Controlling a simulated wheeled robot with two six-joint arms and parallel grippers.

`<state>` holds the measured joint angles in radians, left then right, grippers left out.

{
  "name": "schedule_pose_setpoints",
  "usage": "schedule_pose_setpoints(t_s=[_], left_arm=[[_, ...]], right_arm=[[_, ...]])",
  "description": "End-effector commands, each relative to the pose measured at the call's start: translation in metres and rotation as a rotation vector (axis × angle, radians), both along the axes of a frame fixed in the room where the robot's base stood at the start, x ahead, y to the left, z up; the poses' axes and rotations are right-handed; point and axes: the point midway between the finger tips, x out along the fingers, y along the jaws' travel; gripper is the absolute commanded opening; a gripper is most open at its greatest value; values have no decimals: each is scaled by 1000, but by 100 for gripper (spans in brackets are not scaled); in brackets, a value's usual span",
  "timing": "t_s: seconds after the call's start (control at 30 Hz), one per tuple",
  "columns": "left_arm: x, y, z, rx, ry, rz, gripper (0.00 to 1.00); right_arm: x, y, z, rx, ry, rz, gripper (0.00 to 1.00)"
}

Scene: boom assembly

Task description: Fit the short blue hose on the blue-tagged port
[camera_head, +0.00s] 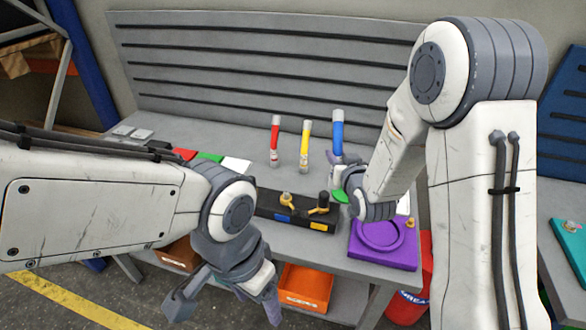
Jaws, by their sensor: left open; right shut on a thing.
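The blue hose (338,130) stands upright with grey ends, at the right of the hose row on the bench. My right gripper (338,158) is at its lower part, shut on it; the fingers are partly hidden by my wrist. A dark block (266,207) in front carries a blue tag (283,217) on the left and a yellow tag (318,226) on the right. A brass fitting (286,198) rises near the blue tag, apart from the hose. My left gripper (226,304) is open and empty, low in front of the bench.
A red hose (275,140) and a yellow hose (305,145) stand left of the blue one. A purple tray (384,257) lies right of the block. Red, green and white cards (236,165) lie behind my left arm. Orange bins (306,287) sit below the bench.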

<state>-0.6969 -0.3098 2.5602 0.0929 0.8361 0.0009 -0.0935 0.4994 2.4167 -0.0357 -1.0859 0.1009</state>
Motion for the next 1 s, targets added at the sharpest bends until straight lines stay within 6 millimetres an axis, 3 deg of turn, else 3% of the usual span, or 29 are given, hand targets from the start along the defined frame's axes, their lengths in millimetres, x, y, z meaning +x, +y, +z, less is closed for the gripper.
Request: schedule_pose_setpoints(t_s=[0.03,0.4,0.63,1.0], left_arm=[[0,0,-35,0,0,0,70],[0,0,-141,0,0,-1,70],[0,0,-170,0,0,-2,70],[0,0,-178,-1,-1,-1,70]], right_arm=[[7,13,-19,1,-38,29,0],[34,99,-24,1,-247,218,0],[35,128,-16,2,-315,277,0],[34,132,-23,1,-325,287,0]])
